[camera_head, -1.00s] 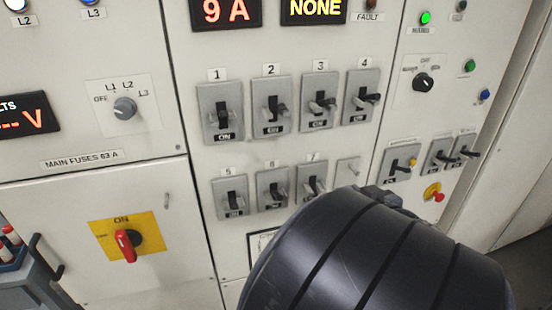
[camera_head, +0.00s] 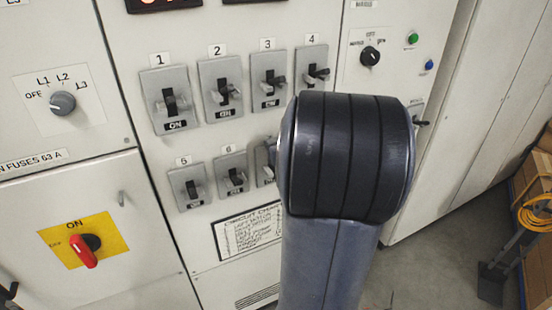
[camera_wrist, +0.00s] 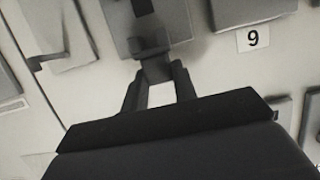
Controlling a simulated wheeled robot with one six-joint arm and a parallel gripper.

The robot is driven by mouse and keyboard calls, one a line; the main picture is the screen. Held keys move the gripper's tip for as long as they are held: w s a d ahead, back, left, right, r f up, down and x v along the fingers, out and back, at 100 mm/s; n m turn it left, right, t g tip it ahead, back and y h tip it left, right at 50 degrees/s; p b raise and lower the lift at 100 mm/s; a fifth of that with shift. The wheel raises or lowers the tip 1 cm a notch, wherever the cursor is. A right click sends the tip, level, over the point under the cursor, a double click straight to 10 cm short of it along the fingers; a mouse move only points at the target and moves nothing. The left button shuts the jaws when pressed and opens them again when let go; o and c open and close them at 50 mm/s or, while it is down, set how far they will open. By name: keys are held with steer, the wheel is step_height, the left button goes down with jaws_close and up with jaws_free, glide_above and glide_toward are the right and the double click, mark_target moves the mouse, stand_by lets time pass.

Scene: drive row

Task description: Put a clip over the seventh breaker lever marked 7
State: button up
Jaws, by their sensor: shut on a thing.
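My gripper (camera_wrist: 158,78) shows in the wrist view, its two dark fingers shut on a small dark clip (camera_wrist: 155,68). The clip is right at the dark lever of a grey breaker (camera_wrist: 118,20); whether it sits over the lever or only against it I cannot tell. The neighbouring breaker's label reads like a 9, which fits an upside-down 6 (camera_wrist: 253,39), so this looks like breaker 7. In the head view only the left edge of breaker 7 (camera_head: 264,165) shows; my arm hides its lever, its label and my gripper.
Breakers 1 to 4 stand in the upper row, with breaker 5 (camera_head: 188,186) and breaker 6 (camera_head: 231,174) below. A circuit chart (camera_head: 250,232) is under them. A red rotary switch (camera_head: 84,250) is at lower left. Yellow cable (camera_head: 535,212) lies at far right.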

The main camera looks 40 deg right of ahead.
step_height(320, 180, down, 5)
steer(key=shift+r+b, duration=0.2)
steer(key=shift+b, duration=0.5)
steer(key=shift+w, duration=0.2)
steer(key=shift+f, duration=0.15)
steer(key=shift+f, duration=0.15)
steer(key=o, duration=1)
steer(key=shift+r, duration=0.25)
steer(key=shift+s+r, duration=0.1)
steer(key=shift+s, duration=0.15)
steer(key=p+v, duration=0.1)
steer(key=v, duration=1)
steer(key=shift+s, duration=0.3)
